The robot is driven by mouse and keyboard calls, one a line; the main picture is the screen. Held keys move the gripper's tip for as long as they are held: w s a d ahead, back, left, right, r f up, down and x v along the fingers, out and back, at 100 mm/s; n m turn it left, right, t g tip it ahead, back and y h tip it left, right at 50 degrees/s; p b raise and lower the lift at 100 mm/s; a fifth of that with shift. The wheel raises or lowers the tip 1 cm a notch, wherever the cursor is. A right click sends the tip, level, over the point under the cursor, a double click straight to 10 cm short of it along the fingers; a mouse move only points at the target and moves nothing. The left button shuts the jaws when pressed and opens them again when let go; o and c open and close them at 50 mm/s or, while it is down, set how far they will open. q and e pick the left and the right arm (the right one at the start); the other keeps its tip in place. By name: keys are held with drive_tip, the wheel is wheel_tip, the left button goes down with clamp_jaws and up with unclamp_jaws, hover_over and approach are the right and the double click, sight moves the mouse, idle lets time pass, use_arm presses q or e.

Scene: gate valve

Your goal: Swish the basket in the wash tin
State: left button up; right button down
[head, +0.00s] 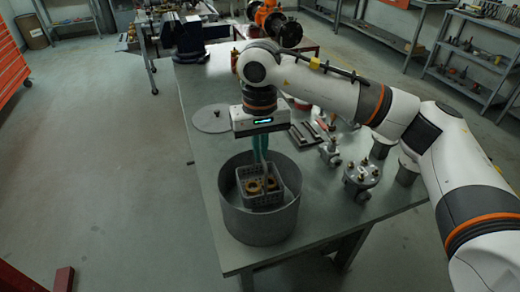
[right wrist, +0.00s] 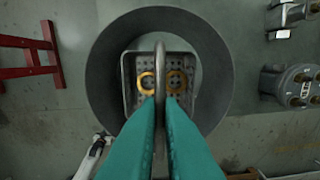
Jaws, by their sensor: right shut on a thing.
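The wash tin (head: 231,222) is a round, deep grey tub on the near left part of the table; in the right wrist view its wall (right wrist: 101,65) surrounds the basket. The basket (head: 264,199) is a grey mesh box inside the tin, roughly upright, holding two brass rings (right wrist: 146,83). My right gripper (head: 261,150) points down from above, its teal fingers shut on the basket's arched handle (right wrist: 160,62). Whether the basket touches the tin's floor is hidden. My left gripper is not in view.
A round grey lid (head: 212,119) lies on the table (head: 205,154) behind the tin. Metal valve parts (head: 361,178) stand to the tin's right, with dark flat bars (head: 302,134) behind them. The tin is close to the table's left and front edges.

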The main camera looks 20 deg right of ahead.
drive_tip(key=shift+r+p, duration=1.55)
drive_tip(key=shift+r, duration=1.8)
idle(2.1)
wheel_tip(320, 180, up, 3)
drive_tip(key=shift+f+p, duration=0.1)
drive_tip(key=shift+p, duration=0.6)
idle(0.3)
